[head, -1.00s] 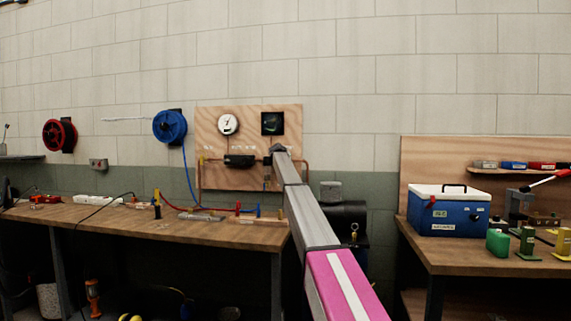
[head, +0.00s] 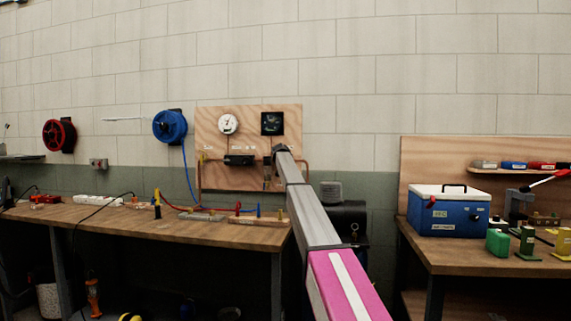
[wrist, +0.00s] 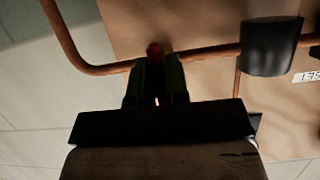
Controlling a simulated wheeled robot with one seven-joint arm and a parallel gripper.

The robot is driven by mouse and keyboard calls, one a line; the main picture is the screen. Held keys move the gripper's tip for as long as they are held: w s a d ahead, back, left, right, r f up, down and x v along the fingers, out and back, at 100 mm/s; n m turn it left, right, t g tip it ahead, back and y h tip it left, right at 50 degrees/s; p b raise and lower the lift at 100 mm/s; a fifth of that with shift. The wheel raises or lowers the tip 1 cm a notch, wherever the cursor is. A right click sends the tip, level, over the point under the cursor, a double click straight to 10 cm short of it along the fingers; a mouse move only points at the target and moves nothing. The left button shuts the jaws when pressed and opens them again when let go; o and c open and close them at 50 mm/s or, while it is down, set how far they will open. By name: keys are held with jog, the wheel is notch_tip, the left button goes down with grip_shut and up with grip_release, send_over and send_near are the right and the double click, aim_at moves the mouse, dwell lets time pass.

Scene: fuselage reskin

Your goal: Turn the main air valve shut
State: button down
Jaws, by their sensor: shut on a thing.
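The main air valve shows in the wrist view as a small red handle (wrist: 153,50) with a yellowish fitting (wrist: 167,47) beside it on a copper pipe (wrist: 205,54). My gripper (wrist: 160,72) is shut, its two dark fingers close together at the red handle. The fingers hide most of the handle, so its exact angle cannot be told. In the head view my arm reaches up to the right part of the wooden wall panel (head: 214,180); the arm hides the valve there.
A dark cylindrical fitting (wrist: 272,48) sits on the pipe beside the fingers. A gauge (head: 228,124) and a black square instrument (head: 272,123) are above on the panel. A workbench (head: 140,228) stands below, and a blue cooler (head: 447,212) on another bench to the right.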

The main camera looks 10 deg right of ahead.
jog(key=c, duration=1.2)
grip_release()
jog(key=shift+s, duration=0.1)
jog(key=v, duration=1)
jog(key=shift+s+r, duration=0.2)
jog(key=shift+s, duration=0.1)
jog(key=shift+a, duration=0.1)
